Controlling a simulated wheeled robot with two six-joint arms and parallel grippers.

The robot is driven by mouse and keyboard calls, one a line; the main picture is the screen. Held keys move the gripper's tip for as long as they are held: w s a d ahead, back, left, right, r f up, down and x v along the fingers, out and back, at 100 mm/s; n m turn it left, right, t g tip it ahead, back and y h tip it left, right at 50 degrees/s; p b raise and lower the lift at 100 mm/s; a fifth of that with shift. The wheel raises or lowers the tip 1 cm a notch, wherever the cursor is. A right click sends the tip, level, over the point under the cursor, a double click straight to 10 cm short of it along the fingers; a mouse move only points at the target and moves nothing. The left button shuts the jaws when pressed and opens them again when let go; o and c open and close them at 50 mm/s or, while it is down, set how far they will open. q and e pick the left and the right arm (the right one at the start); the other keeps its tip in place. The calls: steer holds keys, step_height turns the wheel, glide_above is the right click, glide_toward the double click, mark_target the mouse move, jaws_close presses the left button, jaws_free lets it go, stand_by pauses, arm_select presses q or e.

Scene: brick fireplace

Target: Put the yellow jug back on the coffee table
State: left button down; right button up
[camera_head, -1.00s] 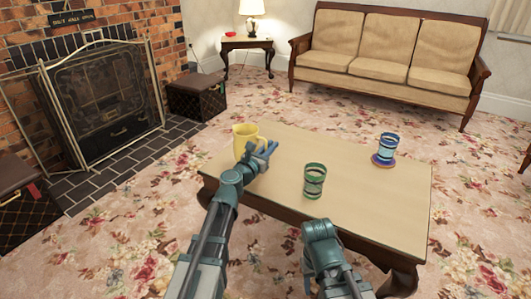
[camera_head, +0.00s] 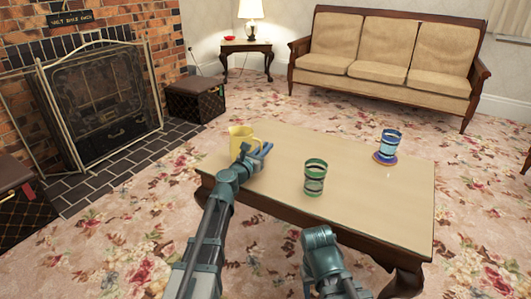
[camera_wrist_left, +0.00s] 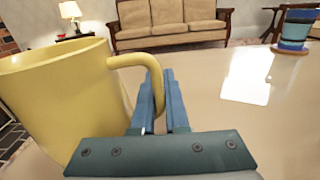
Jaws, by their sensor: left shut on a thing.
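A green banded cup (camera_head: 315,178) stands mid-table. A blue cup (camera_head: 390,142) stands on a round coaster (camera_head: 384,159) at the back right. The tabletop between jug and cups is clear. A sofa (camera_head: 385,65), a side table (camera_head: 246,47) and a fireplace screen (camera_head: 100,95) stand beyond.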

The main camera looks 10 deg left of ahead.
arm_select(q)
steer(key=shift+r, duration=0.1)
steer(key=c, duration=0.9)
jaws_free()
steer(key=shift+s, duration=0.15)
steer(key=v, duration=1.1)
steer(key=shift+s+a, duration=0.1)
steer(key=shift+s, duration=0.25)
